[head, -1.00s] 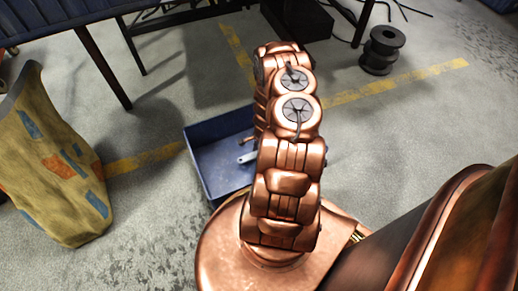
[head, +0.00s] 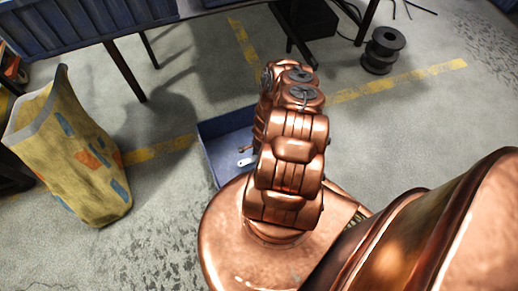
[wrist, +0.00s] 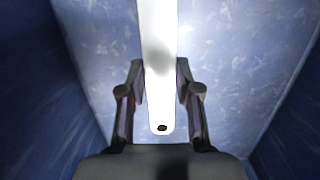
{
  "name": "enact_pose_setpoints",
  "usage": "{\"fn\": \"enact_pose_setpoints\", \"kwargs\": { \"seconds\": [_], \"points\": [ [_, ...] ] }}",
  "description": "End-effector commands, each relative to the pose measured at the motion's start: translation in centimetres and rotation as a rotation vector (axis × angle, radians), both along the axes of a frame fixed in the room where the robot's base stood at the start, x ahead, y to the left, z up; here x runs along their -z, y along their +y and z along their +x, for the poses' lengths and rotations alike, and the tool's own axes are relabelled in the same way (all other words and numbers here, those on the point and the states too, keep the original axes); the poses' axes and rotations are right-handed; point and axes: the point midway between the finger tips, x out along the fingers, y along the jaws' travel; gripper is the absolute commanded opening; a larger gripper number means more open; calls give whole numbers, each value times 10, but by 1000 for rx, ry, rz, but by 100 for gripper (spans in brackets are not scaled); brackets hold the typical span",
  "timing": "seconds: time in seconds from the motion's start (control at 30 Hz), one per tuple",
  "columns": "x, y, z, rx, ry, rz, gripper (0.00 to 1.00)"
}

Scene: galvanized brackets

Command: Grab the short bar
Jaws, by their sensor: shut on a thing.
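A pale, flat bar (wrist: 158,45) with a dark hole near its rounded end runs down the middle of the wrist view, and its far end leaves the top of the frame. My gripper (wrist: 160,75) is shut on it, with one finger along each side. The blue walls and floor of a bin (wrist: 90,40) surround them. In the head view the blue bin (head: 222,130) stands on the floor, partly behind my arm. A small pale bar end (head: 245,162) shows in it. My gripper is hidden behind my arm there. I cannot tell whether the bar touches the bin floor.
A brownish piece (head: 246,148) shows beside the pale end in the bin. A yellow patterned bag (head: 75,150) stands at left. A dark spool (head: 382,50) is at the upper right. A table with a blue container (head: 90,25) is at the upper left. The bin walls are close around my gripper.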

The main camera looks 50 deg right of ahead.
Motion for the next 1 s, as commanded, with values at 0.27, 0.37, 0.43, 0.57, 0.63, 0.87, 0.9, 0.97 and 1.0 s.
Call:
{"fn": "enact_pose_setpoints", "kwargs": {
  "seconds": [0.27, 0.37, 0.43, 0.57, 0.63, 0.87, 0.9, 0.97, 1.0],
  "points": [
    [0, 21, -6, 1, -1, 2, 0],
    [-1, 29, -8, 1, 0, 3, 0],
    [-2, 34, -10, 1, 0, 3, 0],
    [-2, 47, -14, 1, 2, 3, 0],
    [-3, 54, -16, 1, 2, 2, 0],
    [-6, 73, -21, 1, 0, 3, 0],
    [-6, 76, -21, 0, 0, 2, 0],
    [-7, 79, -22, 0, 0, 2, 0],
    [-7, 81, -23, 1, 1, 1, 0]
  ]
}}
